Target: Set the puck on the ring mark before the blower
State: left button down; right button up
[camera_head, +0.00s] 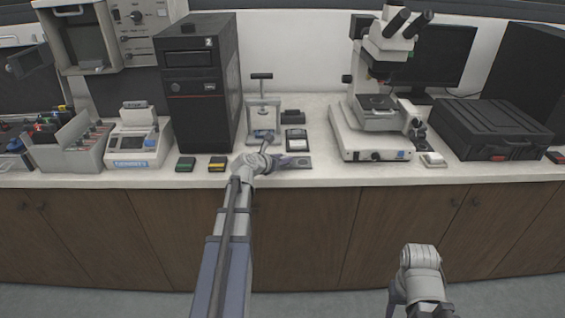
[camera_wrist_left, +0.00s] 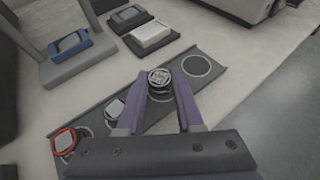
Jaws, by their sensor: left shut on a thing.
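A small round dark puck with a patterned metallic top (camera_wrist_left: 159,77) is held between the purple fingertips of my left gripper (camera_wrist_left: 161,84) in the left wrist view. The puck is over a dark grey strip (camera_wrist_left: 178,82); I cannot tell whether it touches it. An empty pale ring mark (camera_wrist_left: 197,66) shows on the strip, just right of the puck. In the head view my left gripper (camera_head: 268,158) is at the strip (camera_head: 301,161) near the counter's front edge, and the puck is too small to make out. I cannot identify the blower.
Two small pieces, one red-rimmed (camera_wrist_left: 65,140) and one pale-topped (camera_wrist_left: 115,107), sit on the strip's left part. A white-topped block (camera_wrist_left: 153,35) and a blue-framed piece (camera_wrist_left: 70,43) lie beyond. A hand press (camera_head: 262,112) stands behind; a microscope (camera_head: 378,100) is to the right.

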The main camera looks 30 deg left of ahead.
pick_arm(q)
jog(key=shift+f, duration=0.1)
jog(key=shift+f, duration=0.15)
jog(key=c, duration=0.6)
grip_release()
jog(key=shift+o, duration=0.2)
jog(key=p+v, duration=0.1)
jog(key=v, duration=0.1)
jog(key=p+v, duration=0.1)
jog(key=v, duration=0.2)
jog(key=p+v, duration=0.1)
jog(key=v, duration=0.2)
jog(key=shift+w+d+r, duration=0.1)
jog(key=shift+w+r, duration=0.05)
jog(key=shift+r, duration=0.15)
jog(key=shift+f, duration=0.1)
